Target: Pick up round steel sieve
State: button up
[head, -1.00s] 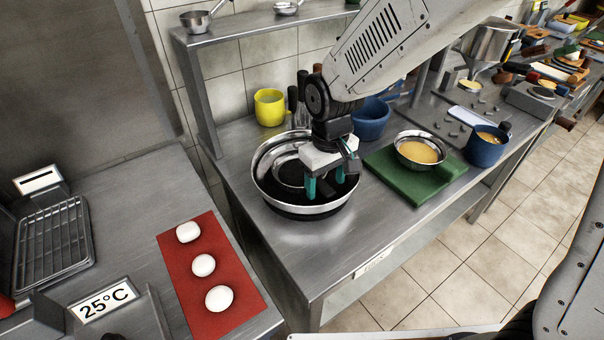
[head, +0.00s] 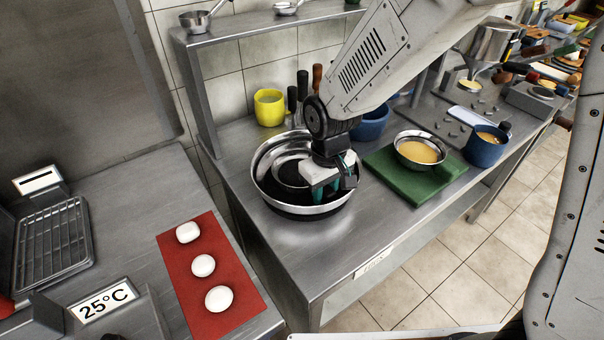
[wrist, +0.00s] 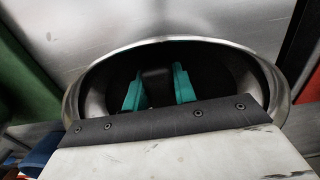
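The round steel sieve (head: 262,188) is a wide, shiny ring with a dark interior on the steel counter. A smaller steel ring shape shows inside it. My gripper (head: 326,192) is inside the ring's right part, pointing down, with its lower fingers partly hidden. In the wrist view the two teal fingers of my gripper (wrist: 157,90) are apart, and the sieve's rim (wrist: 160,41) curves around them. A dark block shows between the fingers; I cannot tell what it is. Whether the fingertips touch the sieve is not clear.
A green board (head: 408,193) with a steel bowl (head: 399,153) of yellow stuff lies to the right. A blue pot (head: 487,150) stands beyond it. A yellow cup (head: 270,107) and a blue bowl (head: 371,124) stand behind. The counter in front is clear.

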grip_shut()
jog(key=shift+r, duration=0.15)
jog(key=shift+r, duration=0.85)
jog(key=shift+r, duration=2.5)
